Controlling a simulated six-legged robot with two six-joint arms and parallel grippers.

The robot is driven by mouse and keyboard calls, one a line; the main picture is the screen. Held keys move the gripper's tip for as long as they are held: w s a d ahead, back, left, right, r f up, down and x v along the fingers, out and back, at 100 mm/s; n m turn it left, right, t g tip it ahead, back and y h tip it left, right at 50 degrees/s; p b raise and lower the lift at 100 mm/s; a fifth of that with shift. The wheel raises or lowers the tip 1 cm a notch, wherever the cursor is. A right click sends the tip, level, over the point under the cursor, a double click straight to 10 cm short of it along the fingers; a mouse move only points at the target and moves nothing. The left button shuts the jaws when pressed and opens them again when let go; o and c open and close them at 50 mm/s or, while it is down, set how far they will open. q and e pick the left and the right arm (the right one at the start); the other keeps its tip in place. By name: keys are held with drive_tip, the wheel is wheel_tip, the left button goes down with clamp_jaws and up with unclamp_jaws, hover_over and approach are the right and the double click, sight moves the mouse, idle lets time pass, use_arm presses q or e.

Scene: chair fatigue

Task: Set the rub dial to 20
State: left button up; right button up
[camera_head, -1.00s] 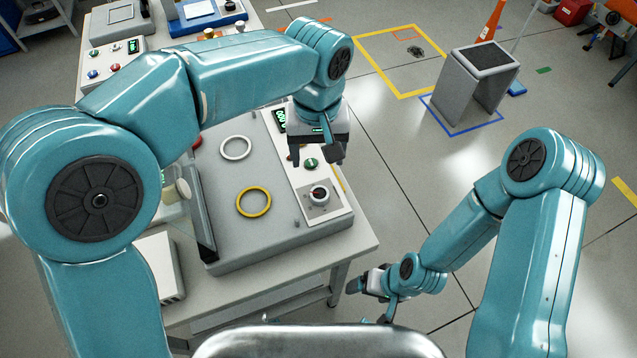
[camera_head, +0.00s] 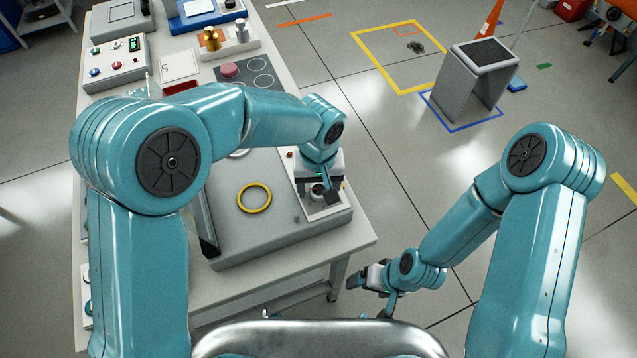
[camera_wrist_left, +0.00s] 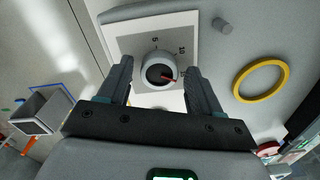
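The rub dial is a round knob (camera_wrist_left: 158,72) with a red pointer on a pale scale plate (camera_wrist_left: 130,42). In the left wrist view the scale shows 5 and 10, and the pointer points right, below the 10. My left gripper (camera_wrist_left: 159,75) is open, with one finger on each side of the knob; I cannot tell whether they touch it. In the head view my left gripper (camera_head: 316,196) is over the dial (camera_head: 317,189), partly hiding it. My right gripper (camera_head: 366,279) is low beside the table's right front corner; its opening is unclear.
The dial is on a grey machine (camera_head: 280,228) with a yellow ring (camera_head: 254,198), which also shows in the wrist view (camera_wrist_left: 260,80). The table edge (camera_head: 350,255) is near the right arm. Button boxes (camera_head: 113,63) stand at the back left.

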use_arm(q)
drive_tip(key=c, duration=0.8)
drive_tip(key=shift+w+m, duration=0.1)
drive_tip(key=shift+m, duration=0.2)
drive_tip(key=shift+m+b, duration=0.5)
drive_tip(key=shift+m, duration=0.4)
drive_tip(key=m, duration=0.2)
drive_tip(key=shift+m+b, duration=0.3)
drive_tip(key=shift+b, duration=0.05)
drive_tip(key=m, duration=0.3)
drive_tip(key=shift+d+m, duration=0.1)
drive_tip(key=shift+m, duration=1.9)
